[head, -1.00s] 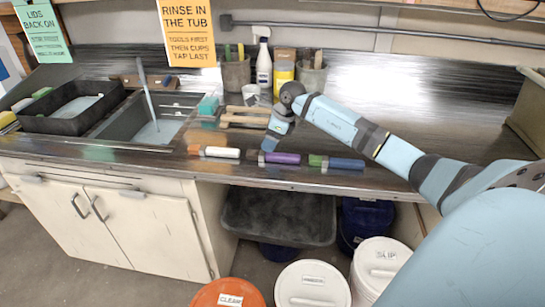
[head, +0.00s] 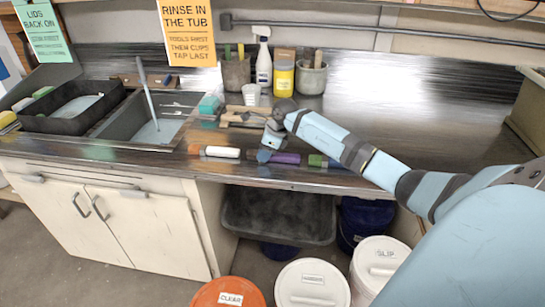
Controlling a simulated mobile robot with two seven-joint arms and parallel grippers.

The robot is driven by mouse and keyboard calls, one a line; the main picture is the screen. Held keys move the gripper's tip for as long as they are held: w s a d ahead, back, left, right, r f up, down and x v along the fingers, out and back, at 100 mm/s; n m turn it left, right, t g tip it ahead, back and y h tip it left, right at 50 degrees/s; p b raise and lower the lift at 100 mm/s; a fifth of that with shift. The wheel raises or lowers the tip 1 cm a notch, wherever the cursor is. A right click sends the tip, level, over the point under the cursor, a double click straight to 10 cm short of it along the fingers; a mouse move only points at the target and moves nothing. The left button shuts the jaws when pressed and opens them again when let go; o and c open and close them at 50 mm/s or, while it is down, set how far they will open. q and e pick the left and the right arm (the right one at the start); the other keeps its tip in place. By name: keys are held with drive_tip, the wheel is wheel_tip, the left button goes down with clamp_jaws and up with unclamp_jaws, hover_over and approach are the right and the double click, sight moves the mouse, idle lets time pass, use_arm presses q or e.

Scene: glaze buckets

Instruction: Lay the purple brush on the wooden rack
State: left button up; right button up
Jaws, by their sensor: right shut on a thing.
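The purple brush (head: 286,158) lies near the front edge of the counter, its purple handle to the right and its head end to the left. My right gripper (head: 264,154) is down over the left part of the brush and shut on it. The brush looks to be at counter level; I cannot tell whether it is lifted at all. The wooden rack (head: 231,119) lies further back and a little left, partly hidden behind my right wrist. My left gripper is not in view.
A white-handled brush (head: 222,152) lies left of the purple one; a green brush (head: 317,160) lies right, partly behind my arm. A white cup (head: 251,94), a spray bottle (head: 264,62) and pots stand behind the rack. The sink (head: 160,130) is left.

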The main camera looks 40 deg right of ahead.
drive_tip(key=shift+r, duration=0.1)
wheel_tip(320, 180, up, 20)
drive_tip(key=shift+b, duration=0.4)
